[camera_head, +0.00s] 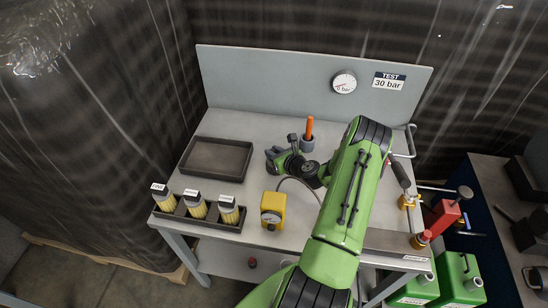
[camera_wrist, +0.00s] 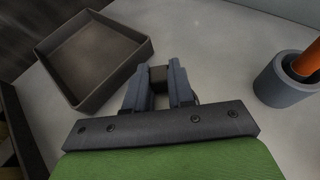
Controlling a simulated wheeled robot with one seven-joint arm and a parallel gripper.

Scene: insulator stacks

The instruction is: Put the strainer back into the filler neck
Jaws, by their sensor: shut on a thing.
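My gripper (camera_head: 274,157) is above the table, between the dark tray and the grey cup. In the wrist view my gripper (camera_wrist: 158,88) is shut on a small dark brown piece (camera_wrist: 158,74), of which only a blocky top shows between the fingers. I cannot tell from its shape whether it is the strainer. I cannot make out the filler neck for certain. A brass-coloured fitting (camera_head: 418,241) with a red part beside it is at the table's right end, and my arm hides much of the area near it.
The dark empty tray (camera_head: 246,165) lies left of my gripper. The grey cup (camera_head: 307,145) holds an orange-handled tool (camera_head: 309,127). A rack (camera_head: 168,213) of yellow cartridges and a yellow gauge box (camera_head: 273,207) stand in front. Green cans (camera_head: 459,278) stand at lower right.

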